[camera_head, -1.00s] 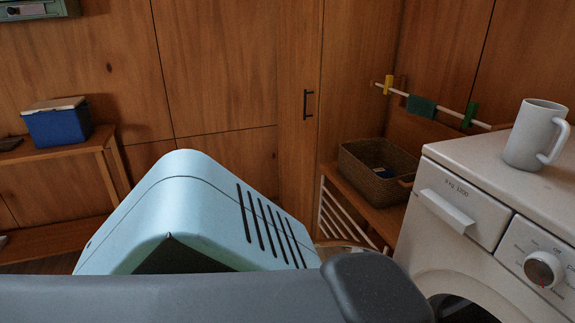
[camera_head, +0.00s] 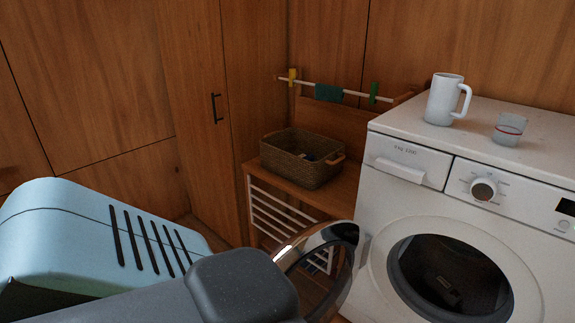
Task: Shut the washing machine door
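The white washing machine (camera_head: 400,205) stands at the right. Its round opening (camera_head: 450,278) is uncovered, and a dark drum with something inside shows. The door (camera_head: 343,250), a chrome-rimmed ring with dark glass, stands swung open to the left of the opening. It sits just beyond my dark grey arm part at the bottom, which hides its lower left portion. I cannot tell whether that part touches the door. Neither gripper's fingers are in view.
A white mug (camera_head: 443,100) and a small glass (camera_head: 509,130) stand on the machine. Left of it is a wooden bench (camera_head: 258,178) with a wicker basket (camera_head: 297,160). A rail with pegs and a green cloth (camera_head: 328,93) hangs behind. A tall cabinet stands further left.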

